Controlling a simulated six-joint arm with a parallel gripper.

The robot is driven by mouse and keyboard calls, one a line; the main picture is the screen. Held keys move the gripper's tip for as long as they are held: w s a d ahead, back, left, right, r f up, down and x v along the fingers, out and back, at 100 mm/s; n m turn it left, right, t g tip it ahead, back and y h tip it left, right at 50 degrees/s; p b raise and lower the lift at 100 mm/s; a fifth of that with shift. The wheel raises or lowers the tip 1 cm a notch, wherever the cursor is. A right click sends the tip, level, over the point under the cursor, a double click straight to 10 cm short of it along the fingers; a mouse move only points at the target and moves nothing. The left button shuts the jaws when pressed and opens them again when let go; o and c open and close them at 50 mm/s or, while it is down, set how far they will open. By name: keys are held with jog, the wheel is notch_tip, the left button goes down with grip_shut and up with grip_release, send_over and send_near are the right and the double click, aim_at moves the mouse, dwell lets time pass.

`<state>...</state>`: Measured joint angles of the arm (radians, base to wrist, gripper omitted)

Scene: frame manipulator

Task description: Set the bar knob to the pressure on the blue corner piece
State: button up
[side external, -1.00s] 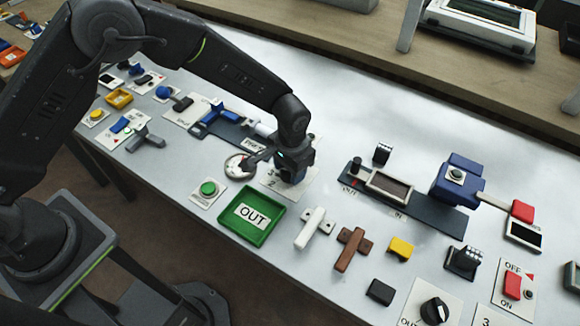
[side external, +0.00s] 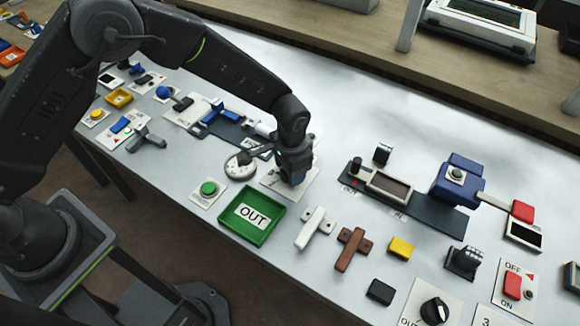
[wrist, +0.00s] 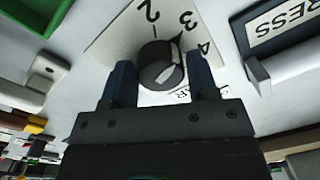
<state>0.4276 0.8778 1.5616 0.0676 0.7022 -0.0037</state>
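My gripper (wrist: 162,76) is over the knob, one finger on each side, with thin gaps showing; contact is not clear. In the side view my gripper (side external: 292,182) hides the knob. A blue angled piece (side external: 213,118) lies on a dark base behind it, beside a light cylinder. A round white dial (side external: 240,166) stands left of the gripper; its reading is too small to make out.
A green OUT tray (side external: 228,236) and a green button (side external: 208,189) are left of the knob plate. White (side external: 314,228) and brown (side external: 352,249) T-shaped pieces lie to its right. A PRESS label (wrist: 290,22) is close by on the right in the wrist view.

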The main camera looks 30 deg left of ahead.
jog(key=o, duration=0.3)
jog(key=r, duration=1.3)
jog(key=shift+s+d+r, duration=0.15)
jog(key=shift+d+r, duration=0.1)
jog(key=shift+r, duration=0.15)
